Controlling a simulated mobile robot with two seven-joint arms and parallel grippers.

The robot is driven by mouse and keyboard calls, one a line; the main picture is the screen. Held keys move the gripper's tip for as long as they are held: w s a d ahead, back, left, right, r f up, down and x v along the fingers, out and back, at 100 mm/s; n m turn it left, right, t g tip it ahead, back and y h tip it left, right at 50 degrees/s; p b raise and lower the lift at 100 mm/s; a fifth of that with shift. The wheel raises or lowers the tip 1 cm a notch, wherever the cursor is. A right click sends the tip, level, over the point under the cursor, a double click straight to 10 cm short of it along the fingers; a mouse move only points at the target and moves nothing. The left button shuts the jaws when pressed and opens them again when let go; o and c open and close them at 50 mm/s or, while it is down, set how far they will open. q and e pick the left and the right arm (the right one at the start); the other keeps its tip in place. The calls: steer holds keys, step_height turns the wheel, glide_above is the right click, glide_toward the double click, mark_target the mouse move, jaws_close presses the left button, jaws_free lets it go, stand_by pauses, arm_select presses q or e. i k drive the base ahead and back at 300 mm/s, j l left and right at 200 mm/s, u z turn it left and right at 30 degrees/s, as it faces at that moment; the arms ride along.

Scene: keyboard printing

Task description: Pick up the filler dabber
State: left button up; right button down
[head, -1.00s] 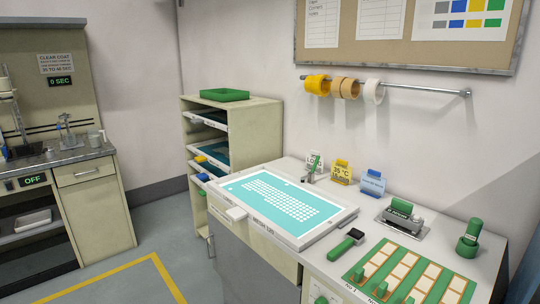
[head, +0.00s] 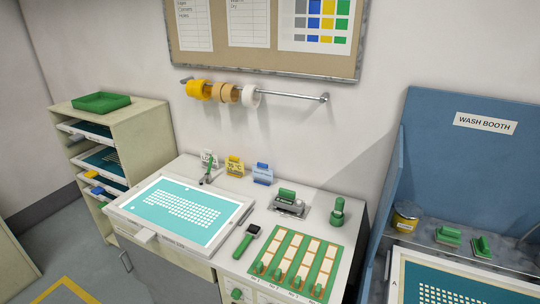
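No label in view names the filler dabber. An upright green knobbed tool (head: 338,211) stands at the right end of the white worktop and looks most like a dabber. A green-handled tool with a dark square head (head: 247,240) lies on the worktop between the screen and the green board. I cannot tell for certain which is the dabber. Neither of my grippers shows in the head view.
The worktop holds a teal screen (head: 150,222), a green board with pale tiles (head: 284,291) and a green-handled metal device (head: 288,206). Left is a shelf unit (head: 130,118) with a green tray (head: 101,102). Right is the blue wash booth (head: 440,170).

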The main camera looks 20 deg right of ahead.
mark_target(340, 201)
steer(key=z, duration=1.05)
